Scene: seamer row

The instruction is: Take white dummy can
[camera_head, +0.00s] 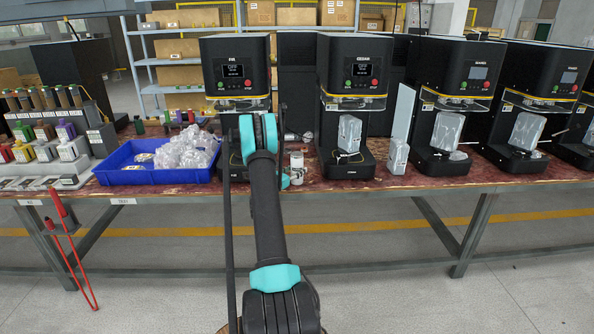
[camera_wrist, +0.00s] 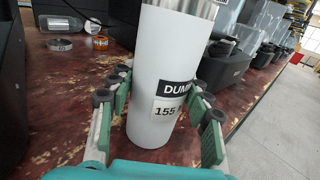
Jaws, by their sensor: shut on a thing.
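The white dummy can (camera_wrist: 158,90) is a tall white cylinder with a bare metal band near its top and labels reading "DUM" and "155". It stands upright between the fingers of my gripper (camera_wrist: 160,105) in the wrist view. The green finger pads sit on both sides of it, and the gripper is shut on it. In the head view the can (camera_head: 296,165) shows small on the table, just right of my arm. My arm hides most of the gripper there. I cannot tell whether the can's base touches the table.
Black seamer machines (camera_head: 352,75) stand in a row along the worn red table (camera_head: 300,186). A blue tray (camera_head: 150,177) of clear plastic pieces is to the left. A grey block-shaped part (camera_head: 398,156) stands right of the nearest machines.

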